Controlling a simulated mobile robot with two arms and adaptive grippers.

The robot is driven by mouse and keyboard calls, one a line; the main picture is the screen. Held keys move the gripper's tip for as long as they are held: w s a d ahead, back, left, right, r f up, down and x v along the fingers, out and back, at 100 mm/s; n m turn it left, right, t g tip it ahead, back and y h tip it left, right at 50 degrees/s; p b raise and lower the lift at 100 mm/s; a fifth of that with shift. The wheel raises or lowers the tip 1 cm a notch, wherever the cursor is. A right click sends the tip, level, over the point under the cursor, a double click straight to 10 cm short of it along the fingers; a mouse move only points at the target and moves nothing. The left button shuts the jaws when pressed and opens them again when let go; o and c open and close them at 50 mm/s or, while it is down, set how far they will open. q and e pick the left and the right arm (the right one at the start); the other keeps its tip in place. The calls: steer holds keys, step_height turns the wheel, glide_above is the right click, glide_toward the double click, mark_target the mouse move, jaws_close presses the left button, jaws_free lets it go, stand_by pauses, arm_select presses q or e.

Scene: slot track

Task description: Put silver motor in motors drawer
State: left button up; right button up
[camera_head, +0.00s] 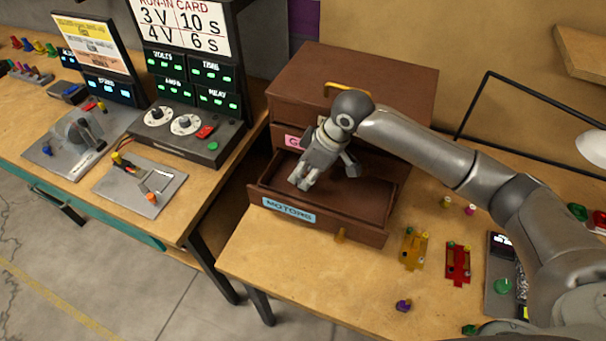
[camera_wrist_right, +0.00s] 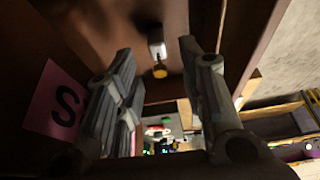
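The motors drawer (camera_head: 285,222) is pulled open under the brown cabinet, with a blue MOTORS label on its front. My right gripper (camera_head: 328,176) is over the open drawer with its fingers spread. In the right wrist view, the right gripper (camera_wrist_right: 157,50) has a clear gap between its fingers. A small silver motor (camera_wrist_right: 156,40) with a yellow end shows between the fingertips, against the brown drawer interior. It appears apart from both fingers; whether it rests on the drawer floor I cannot tell. In the head view the motor is hidden. My left gripper is not in view.
The brown cabinet (camera_head: 392,82) stands behind, its pink-labelled drawer front just above the open drawer. A yellow car body (camera_head: 413,250), a red car body (camera_head: 458,262) and a purple part (camera_head: 403,306) lie to the right. The table in front of the drawer is clear.

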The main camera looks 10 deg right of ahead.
steer(key=b+v, duration=0.1)
steer(key=v, duration=0.9)
steer(key=shift+f, duration=0.1)
steer(key=shift+c, duration=0.4)
stand_by(0.4)
